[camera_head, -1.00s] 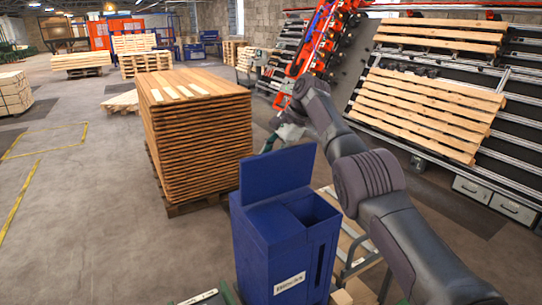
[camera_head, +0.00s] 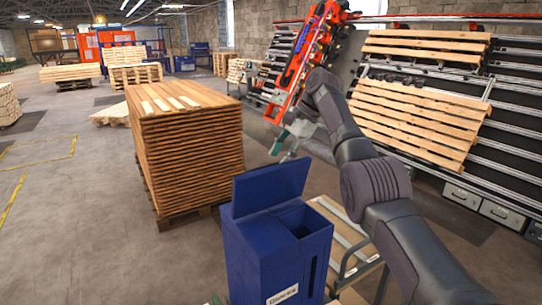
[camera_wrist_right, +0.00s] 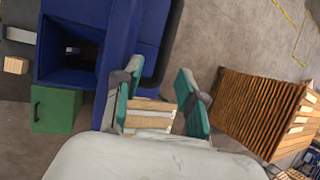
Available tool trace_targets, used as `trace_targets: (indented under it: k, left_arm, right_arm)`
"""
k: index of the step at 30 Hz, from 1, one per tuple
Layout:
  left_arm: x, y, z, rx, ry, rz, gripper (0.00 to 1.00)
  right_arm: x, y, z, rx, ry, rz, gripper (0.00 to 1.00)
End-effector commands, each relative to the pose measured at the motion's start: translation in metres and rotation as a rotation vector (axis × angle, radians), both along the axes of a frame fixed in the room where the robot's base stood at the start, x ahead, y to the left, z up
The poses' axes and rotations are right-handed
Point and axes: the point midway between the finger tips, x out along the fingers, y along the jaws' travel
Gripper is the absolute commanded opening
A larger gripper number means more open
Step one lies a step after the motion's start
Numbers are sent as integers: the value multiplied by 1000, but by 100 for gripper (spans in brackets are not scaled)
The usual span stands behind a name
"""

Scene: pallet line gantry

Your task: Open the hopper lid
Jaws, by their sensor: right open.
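The blue hopper (camera_head: 262,258) stands low in the middle of the head view. Its lid (camera_head: 270,188) is raised and tilted back, and the square opening beside it shows dark inside. My right gripper (camera_head: 284,142) is beyond the lid in the head view, apart from it as far as I can tell. In the right wrist view the green-padded fingers (camera_wrist_right: 160,98) are spread with nothing held between them. The hopper opening (camera_wrist_right: 75,50) shows at the upper left there, with the lid (camera_wrist_right: 152,45) beside it. My left gripper is out of view.
A tall stack of wooden boards (camera_head: 188,150) stands left of the hopper and also shows in the wrist view (camera_wrist_right: 255,108). A green box (camera_wrist_right: 57,109) sits beside the hopper. A sloped rack with pallets (camera_head: 415,120) fills the right. Floor at the left is open.

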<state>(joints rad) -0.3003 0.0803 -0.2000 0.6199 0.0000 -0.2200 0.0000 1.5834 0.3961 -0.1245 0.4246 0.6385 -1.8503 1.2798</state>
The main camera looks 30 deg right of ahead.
Motion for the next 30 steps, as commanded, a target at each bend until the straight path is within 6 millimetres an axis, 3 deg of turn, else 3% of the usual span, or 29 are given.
trace_targets:
  k: [3, 10, 15, 24, 25, 30]
  left_arm:
    - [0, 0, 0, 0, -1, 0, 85]
    - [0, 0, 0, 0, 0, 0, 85]
    - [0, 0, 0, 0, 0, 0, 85]
    - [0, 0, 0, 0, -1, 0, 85]
    - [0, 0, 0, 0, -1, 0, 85]
    - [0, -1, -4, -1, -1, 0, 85]
  right_arm:
    - [-14, -25, -1, 0, 1, -5, 41]
    - [-37, -61, 0, 0, 2, -5, 41]
    - [-45, -73, -1, -1, 3, -1, 41]
    - [-47, -75, 0, 0, 2, -1, 41]
    - [-47, -75, 0, 0, 2, -1, 40]
    - [-37, -88, 0, -60, -47, -37, 11]
